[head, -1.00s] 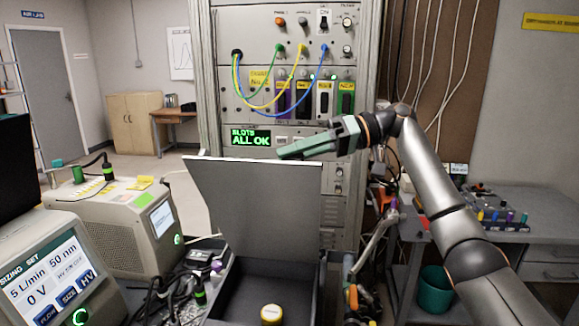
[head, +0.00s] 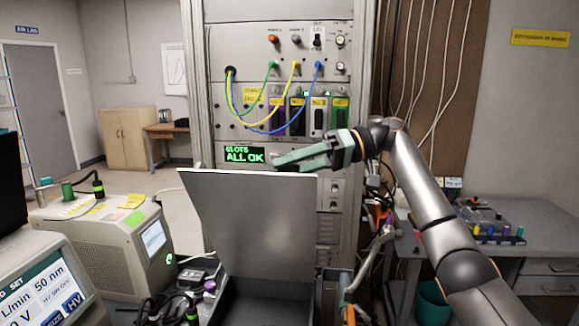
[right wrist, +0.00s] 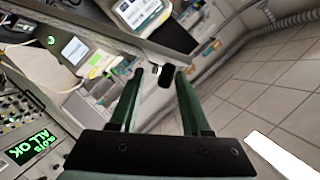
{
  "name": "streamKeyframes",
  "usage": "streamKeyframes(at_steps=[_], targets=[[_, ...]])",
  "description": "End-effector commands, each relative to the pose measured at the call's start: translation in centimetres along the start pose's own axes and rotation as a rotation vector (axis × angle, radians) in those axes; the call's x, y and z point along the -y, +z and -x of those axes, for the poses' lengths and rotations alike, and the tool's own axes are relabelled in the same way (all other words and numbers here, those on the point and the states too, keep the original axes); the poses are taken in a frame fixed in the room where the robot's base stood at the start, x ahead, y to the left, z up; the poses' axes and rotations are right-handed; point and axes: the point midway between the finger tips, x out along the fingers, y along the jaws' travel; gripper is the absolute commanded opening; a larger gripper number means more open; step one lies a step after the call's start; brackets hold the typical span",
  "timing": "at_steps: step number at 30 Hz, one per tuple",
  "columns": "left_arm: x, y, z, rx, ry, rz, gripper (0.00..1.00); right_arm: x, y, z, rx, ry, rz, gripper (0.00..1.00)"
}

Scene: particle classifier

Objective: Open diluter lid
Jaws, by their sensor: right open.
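A flat grey lid (head: 252,225) stands raised, leaning slightly, at the back of a dark open box (head: 262,296) at the bottom of the head view. The box's front is cut off. No label confirms that this is the diluter. My right gripper (head: 282,163) is just above the lid's upper right edge, with its green fingers pointing left. In the right wrist view the two fingers (right wrist: 160,74) are apart, with a small dark object showing beyond the gap. I cannot tell whether they touch the lid. My left gripper is not in view.
An instrument rack (head: 280,110) with coloured cables stands behind the lid. A beige instrument (head: 100,245) and a sizing screen unit (head: 45,285) stand at the left. Loose tubing and small parts lie beside the box. A bench (head: 545,232) is at the right.

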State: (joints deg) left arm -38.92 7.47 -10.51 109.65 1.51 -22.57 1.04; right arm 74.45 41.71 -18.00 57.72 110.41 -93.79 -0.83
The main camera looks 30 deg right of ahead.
Motion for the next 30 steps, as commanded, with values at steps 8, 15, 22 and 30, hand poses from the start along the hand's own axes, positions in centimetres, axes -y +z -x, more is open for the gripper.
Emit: streamKeyframes(at_steps=[8, 15, 22, 30], targets=[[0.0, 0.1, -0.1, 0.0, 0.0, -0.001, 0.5, 0.1, -0.1, 1.0, -0.003, -0.001, 0.002, 0.47], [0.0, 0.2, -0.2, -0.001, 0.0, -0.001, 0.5, 0.2, -0.2, 6.0, -0.007, -0.003, 0.001, 0.47], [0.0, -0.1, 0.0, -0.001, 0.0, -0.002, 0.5, 0.2, -0.1, 10.5, -0.005, -0.004, 0.0, 0.47], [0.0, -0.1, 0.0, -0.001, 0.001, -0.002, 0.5, 0.1, 0.0, 12.3, -0.001, -0.001, 0.001, 0.47]])
